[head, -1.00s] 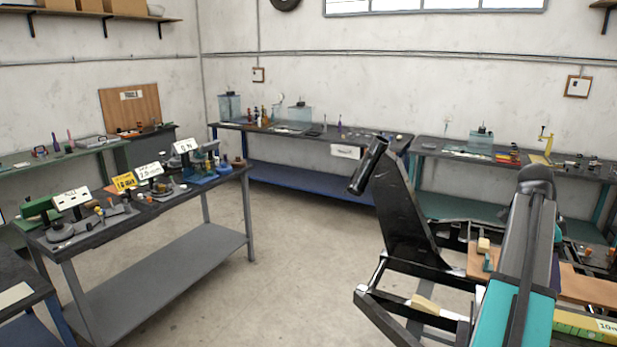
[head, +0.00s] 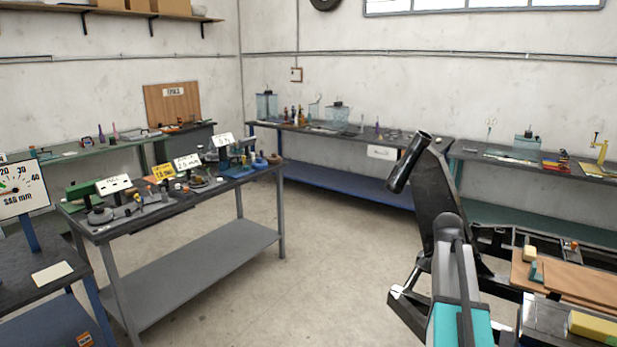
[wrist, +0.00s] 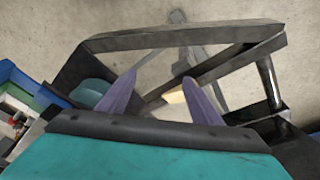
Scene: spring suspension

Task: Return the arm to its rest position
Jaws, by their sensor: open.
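My arm (head: 456,285), teal and grey, rises from the lower right of the head view, in front of a black metal frame (head: 441,205). My gripper (wrist: 162,84) shows in the wrist view as two purple fingers, spread apart with nothing between them. In the head view I cannot make out the gripper. Beyond the fingers in the wrist view are dark bars (wrist: 185,37) of a frame and a small pale block (wrist: 175,96). I cannot tell how far the fingers are from the bars.
A grey workbench (head: 190,275) with signs and small tools stands at left, with a "SAG mm" dial (head: 22,190) nearer. Wooden boards (head: 575,277) and a yellow block (head: 593,326) lie at lower right. Open floor (head: 320,265) lies between.

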